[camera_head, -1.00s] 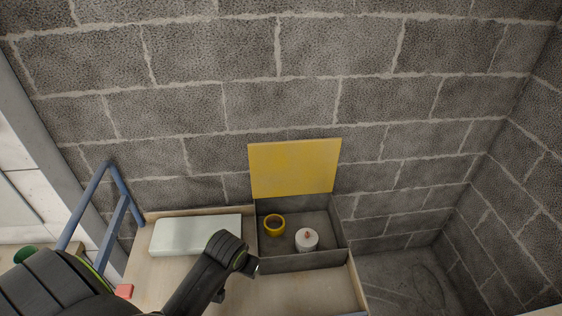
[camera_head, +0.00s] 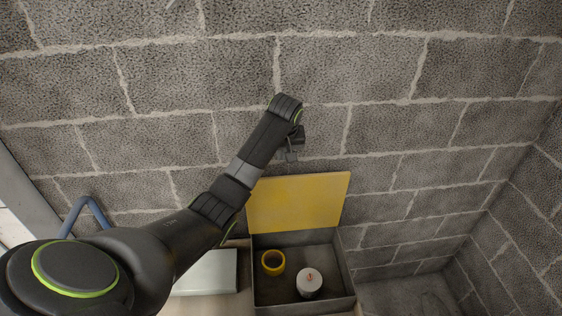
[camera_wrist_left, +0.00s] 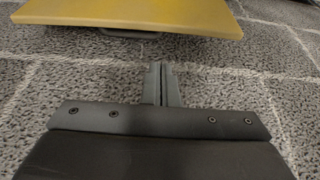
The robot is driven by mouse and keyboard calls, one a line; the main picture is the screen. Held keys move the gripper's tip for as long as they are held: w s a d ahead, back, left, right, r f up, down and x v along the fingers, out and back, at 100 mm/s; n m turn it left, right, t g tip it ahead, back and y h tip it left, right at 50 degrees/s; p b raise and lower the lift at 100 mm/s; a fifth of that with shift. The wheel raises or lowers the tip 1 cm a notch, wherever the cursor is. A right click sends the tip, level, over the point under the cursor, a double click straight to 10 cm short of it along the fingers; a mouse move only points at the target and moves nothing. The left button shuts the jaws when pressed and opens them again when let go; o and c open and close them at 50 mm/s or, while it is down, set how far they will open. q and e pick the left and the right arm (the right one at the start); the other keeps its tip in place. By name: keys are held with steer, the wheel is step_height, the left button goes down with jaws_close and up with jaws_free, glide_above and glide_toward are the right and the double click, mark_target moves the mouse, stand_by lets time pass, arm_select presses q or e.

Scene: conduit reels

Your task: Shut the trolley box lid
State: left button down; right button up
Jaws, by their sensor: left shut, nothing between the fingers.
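The trolley box (camera_head: 303,302) is grey and open. Its yellow lid (camera_head: 300,203) stands raised at the back of the box, in front of the block wall. My left gripper (camera_head: 290,157) is above the lid's top edge in the head view, shut and empty. In the left wrist view the shut fingers (camera_wrist_left: 162,82) point toward the wall, and the lid's edge (camera_wrist_left: 130,17) shows beyond them, apart from them. My right gripper is not in view.
A roll of yellow tape (camera_head: 273,262) and a white spool-like item (camera_head: 309,283) lie inside the box. A pale flat case (camera_head: 212,273) is left of the box, partly behind my arm. A blue handle (camera_head: 88,207) stands at the left. The block wall (camera_head: 400,130) is close behind.

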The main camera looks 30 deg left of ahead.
arm_select(q)
steer(key=x, duration=0.1)
steer(key=p+x, duration=0.1)
steer(key=x, duration=0.1)
steer(key=s+x, duration=0.1)
steer(key=x, duration=0.1)
steer(key=shift+w+d+f+p, duration=0.15)
steer(key=shift+d+f+p, duration=0.05)
steer(key=shift+f+p, duration=0.2)
steer(key=shift+x, duration=1.1)
steer(key=shift+f, duration=0.15)
steer(key=shift+w+f, duration=0.1)
steer(key=shift+f, duration=0.15)
steer(key=shift+a, duration=0.1)
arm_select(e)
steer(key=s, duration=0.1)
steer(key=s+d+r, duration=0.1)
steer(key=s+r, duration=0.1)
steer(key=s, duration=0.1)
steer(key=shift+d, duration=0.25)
